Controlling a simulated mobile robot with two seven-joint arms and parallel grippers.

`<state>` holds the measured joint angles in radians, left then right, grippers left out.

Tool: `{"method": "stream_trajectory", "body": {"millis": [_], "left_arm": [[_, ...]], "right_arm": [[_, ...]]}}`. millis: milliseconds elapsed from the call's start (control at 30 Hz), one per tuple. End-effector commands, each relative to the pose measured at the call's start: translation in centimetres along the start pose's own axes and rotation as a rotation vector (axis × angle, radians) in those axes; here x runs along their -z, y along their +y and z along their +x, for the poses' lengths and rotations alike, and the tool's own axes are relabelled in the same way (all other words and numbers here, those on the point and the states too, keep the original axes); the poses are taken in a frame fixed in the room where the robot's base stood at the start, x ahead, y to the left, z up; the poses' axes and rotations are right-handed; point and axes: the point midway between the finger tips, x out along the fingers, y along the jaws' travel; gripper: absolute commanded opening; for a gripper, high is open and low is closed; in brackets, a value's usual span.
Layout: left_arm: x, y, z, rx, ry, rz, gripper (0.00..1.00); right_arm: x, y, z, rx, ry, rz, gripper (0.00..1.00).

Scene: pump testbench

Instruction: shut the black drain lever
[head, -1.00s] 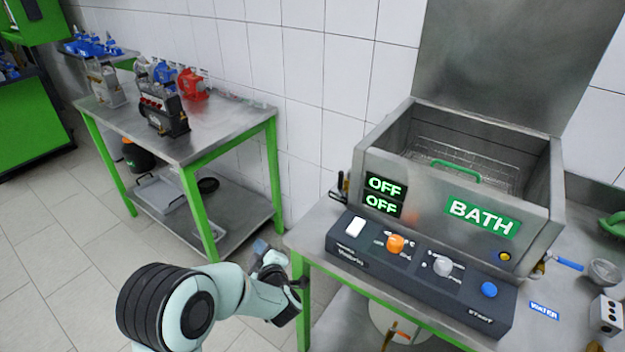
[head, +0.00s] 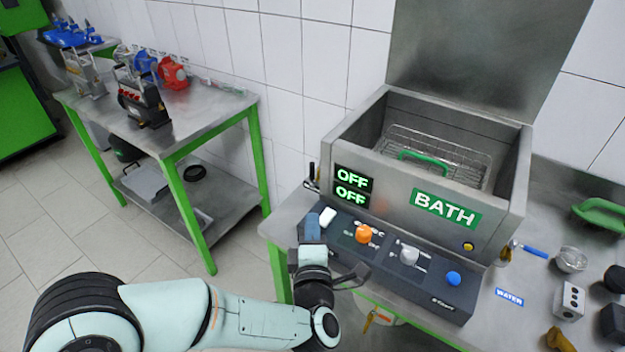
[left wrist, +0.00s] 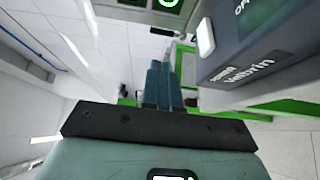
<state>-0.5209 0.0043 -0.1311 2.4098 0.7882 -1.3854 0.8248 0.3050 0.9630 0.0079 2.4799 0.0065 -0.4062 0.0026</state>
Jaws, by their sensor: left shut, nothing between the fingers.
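The black drain lever (head: 311,171) stands upright on a small valve at the left side of the steel bath (head: 405,196), beside the OFF displays. My left gripper (head: 313,226) is shut and empty. It is in front of the left end of the control panel, below the lever in the head view and apart from it. In the left wrist view its blue-grey fingertips (left wrist: 160,75) are together, and I cannot clearly make out the lever there. My right gripper is not in view.
The control panel (head: 385,262) with a white switch, orange and grey knobs and a blue button lies close right of my left gripper. A blue-handled valve (head: 530,249) is at the bath's right. A green-legged table (head: 195,130) with pumps stands left, across open floor.

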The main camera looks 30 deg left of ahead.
Motion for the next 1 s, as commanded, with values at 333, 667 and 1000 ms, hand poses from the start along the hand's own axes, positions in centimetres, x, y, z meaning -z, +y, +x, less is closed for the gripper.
{"method": "stream_trajectory", "body": {"millis": [333, 667, 1000], "left_arm": [[0.1, 0.0, 5.5, 0.000, 0.004, 0.003, 0.00], [0.1, 0.0, 11.9, 0.000, 0.002, 0.004, 0.00], [0.1, 0.0, 13.9, 0.000, 0.001, 0.002, 0.00]], "right_arm": [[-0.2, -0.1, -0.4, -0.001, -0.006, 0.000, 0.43], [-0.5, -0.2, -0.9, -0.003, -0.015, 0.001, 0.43], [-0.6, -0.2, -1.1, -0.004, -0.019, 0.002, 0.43]]}}
